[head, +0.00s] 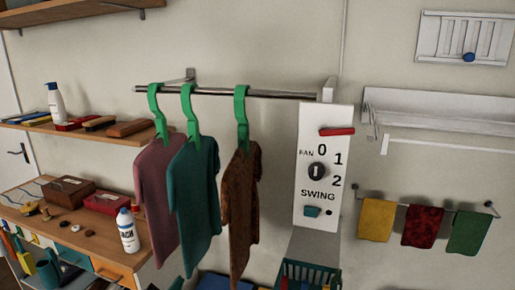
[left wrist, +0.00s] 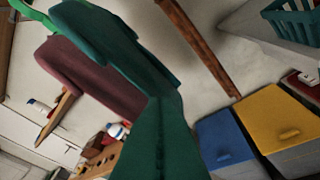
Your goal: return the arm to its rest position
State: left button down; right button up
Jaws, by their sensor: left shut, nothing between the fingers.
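In the head view a mauve shirt (head: 158,185), a teal shirt (head: 194,200) and a brown shirt (head: 241,200) hang from green hangers on a metal rail (head: 280,95). In the left wrist view the picture is tilted.
A fan switch panel (head: 323,165) is right of the rail. A wooden cabinet (head: 60,220) with a white bottle (head: 128,232) stands left. A green basket (head: 310,272) is below. Blue (left wrist: 222,135) and yellow (left wrist: 275,112) lidded bins show in the wrist view.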

pick_arm(q)
jog(key=s+a+f+n+g, duration=0.2)
jog(key=s+f+n+g, duration=0.3)
jog(key=s+f, duration=0.65)
jog(key=s+a+f+n+g, duration=0.2)
jog(key=s+f+g, duration=0.55)
jog(key=s, duration=0.65)
notch_tip(320, 180, down, 29)
jog(key=b, duration=0.2)
jog(key=s+a+f+g+b, duration=0.2)
jog(key=s+f, duration=1.5)
jog(key=f, duration=0.1)
jog(key=shift+a, duration=0.3)
